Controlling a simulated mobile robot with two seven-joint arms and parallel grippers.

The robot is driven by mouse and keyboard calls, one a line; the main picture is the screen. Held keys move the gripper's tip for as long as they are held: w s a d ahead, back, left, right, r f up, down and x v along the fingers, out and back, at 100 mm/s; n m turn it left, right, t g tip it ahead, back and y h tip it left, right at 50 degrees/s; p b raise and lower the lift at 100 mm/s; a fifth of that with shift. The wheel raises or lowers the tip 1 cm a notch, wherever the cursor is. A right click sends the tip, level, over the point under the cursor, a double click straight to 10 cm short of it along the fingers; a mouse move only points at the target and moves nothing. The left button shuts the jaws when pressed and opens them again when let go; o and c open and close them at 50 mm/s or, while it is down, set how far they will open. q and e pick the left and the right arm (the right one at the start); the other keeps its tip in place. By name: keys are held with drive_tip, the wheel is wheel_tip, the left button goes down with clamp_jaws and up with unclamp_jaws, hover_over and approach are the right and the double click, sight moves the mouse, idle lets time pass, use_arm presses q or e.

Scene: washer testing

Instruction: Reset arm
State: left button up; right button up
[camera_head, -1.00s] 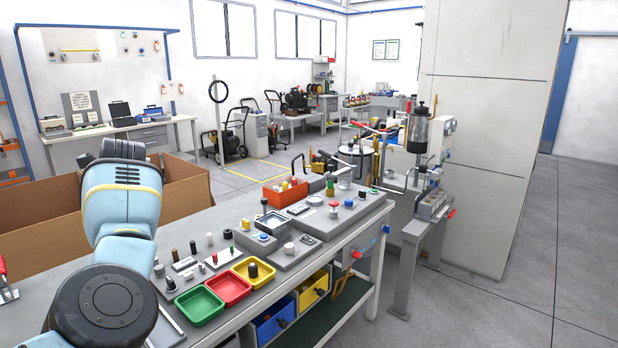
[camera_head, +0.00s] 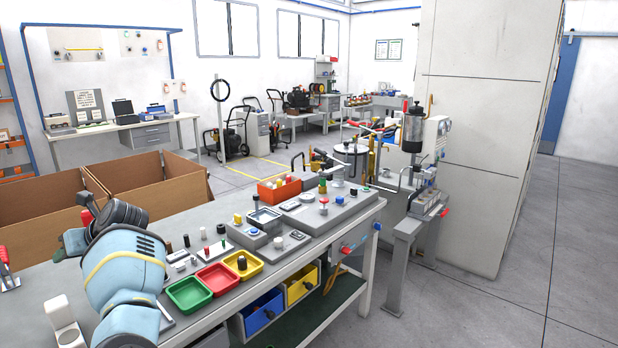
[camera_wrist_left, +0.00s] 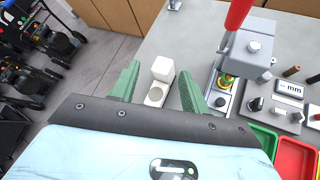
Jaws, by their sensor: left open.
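My left arm comes in from the lower left in the head view. Its gripper (camera_head: 68,246) is partly hidden behind the wrist, above the near left part of the grey workbench (camera_head: 35,290). In the left wrist view, the two green fingers of the left gripper (camera_wrist_left: 160,84) are spread wide with nothing held. A white block with a round recess (camera_wrist_left: 162,70) appears between the fingers, on the bench beyond them. The white block also shows at the lower left in the head view (camera_head: 62,312). My right gripper is in neither view.
A red-handled device (camera_wrist_left: 228,75) stands right of the fingers in the wrist view. Green (camera_head: 190,307), red (camera_head: 232,291) and yellow (camera_head: 258,272) trays line the bench front. Cardboard boxes (camera_head: 40,206) stand behind the bench. The floor at right (camera_head: 520,270) is clear.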

use_arm(q)
drive_tip(key=s+a+f+m+t+y, duration=0.3)
drive_tip(key=s+f+m+t+y, duration=0.15)
drive_tip(key=s+m+y, duration=0.5)
drive_tip(key=s+d+f+m+t+h+p, duration=0.1)
drive_tip(key=s+d+f+m+t+h, duration=0.4)
drive_tip(key=d+f+m+h, duration=0.7)
drive_tip(key=s+d+f+m+t+h+p, duration=0.1)
drive_tip(key=s+d+f+m+t+h, duration=0.4)
drive_tip(key=m, duration=1.2)
drive_tip(key=s+d+f+m+g+h, duration=0.2)
drive_tip(key=s+d, duration=0.4)
drive_tip(key=s, duration=0.3)
drive_tip(key=s+d+f+m+g+h, duration=0.2)
drive_tip(key=s+d+f+m, duration=0.3)
drive_tip(key=s, duration=0.4)
drive_tip(key=s+d+f+m+g+h+p, duration=0.1)
drive_tip(key=s+d+f+m+g+h, duration=0.1)
drive_tip(key=s+d+f, duration=0.5)
drive_tip(key=shift+s+m+g, duration=0.75)
drive_tip(key=shift+s+g, duration=0.1)
drive_tip(key=shift+s, duration=0.3)
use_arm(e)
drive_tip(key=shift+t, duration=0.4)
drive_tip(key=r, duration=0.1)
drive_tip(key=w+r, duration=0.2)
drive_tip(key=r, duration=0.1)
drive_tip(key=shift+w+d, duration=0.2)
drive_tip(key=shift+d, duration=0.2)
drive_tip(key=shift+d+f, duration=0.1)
